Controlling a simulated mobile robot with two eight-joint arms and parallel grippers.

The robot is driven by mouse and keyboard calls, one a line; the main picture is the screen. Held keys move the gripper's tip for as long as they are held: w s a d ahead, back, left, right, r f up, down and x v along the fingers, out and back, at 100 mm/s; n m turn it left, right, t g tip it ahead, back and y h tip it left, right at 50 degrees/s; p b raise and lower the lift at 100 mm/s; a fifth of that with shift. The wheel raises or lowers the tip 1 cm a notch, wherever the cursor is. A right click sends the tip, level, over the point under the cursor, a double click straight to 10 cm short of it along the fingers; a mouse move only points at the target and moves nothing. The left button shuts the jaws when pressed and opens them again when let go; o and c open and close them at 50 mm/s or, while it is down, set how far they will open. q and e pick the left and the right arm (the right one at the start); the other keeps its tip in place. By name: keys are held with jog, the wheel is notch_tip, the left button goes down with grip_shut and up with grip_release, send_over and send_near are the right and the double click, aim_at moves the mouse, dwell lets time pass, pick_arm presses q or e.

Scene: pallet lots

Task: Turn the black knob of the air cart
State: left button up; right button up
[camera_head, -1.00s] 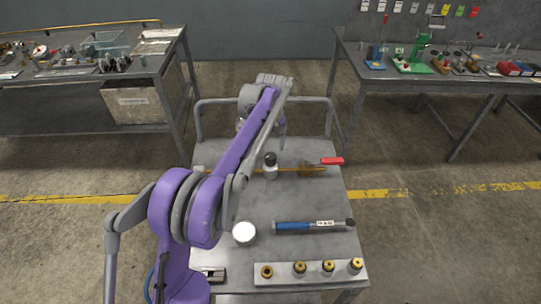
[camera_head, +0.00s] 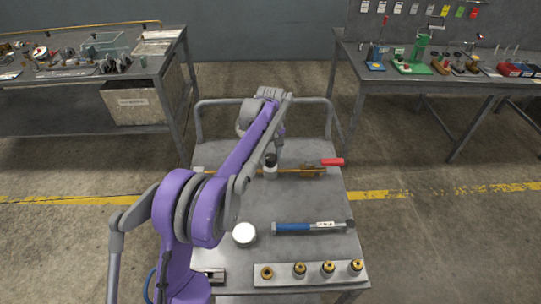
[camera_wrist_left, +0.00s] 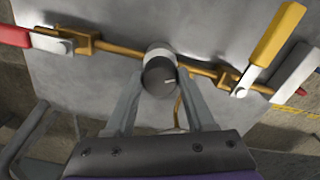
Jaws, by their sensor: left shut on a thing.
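The air cart (camera_head: 310,200) stands in front of me, with a brass pipe (camera_head: 300,171) across its top. The black knob (camera_head: 271,160) sits on a pale round body on this pipe. In the left wrist view, the knob (camera_wrist_left: 160,76) shows a light mark line on its face. My left gripper (camera_wrist_left: 161,88) has one finger on each side of the knob and is shut on it. In the head view, my own arm mostly hides this gripper. My right gripper is not in view.
A red lever (camera_head: 332,161) is at the pipe's right end; a yellow lever (camera_wrist_left: 278,35) shows in the wrist view. Nearer lie a white round lid (camera_head: 244,233), a blue-handled tool (camera_head: 295,227) and a strip of brass fittings (camera_head: 314,269). Cluttered benches stand behind left and right.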

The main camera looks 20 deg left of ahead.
pick_arm(q)
grip_shut()
jog(key=shift+m, duration=2.2)
jog(key=o, duration=1.1)
grip_release()
jog(key=shift+o, duration=0.2)
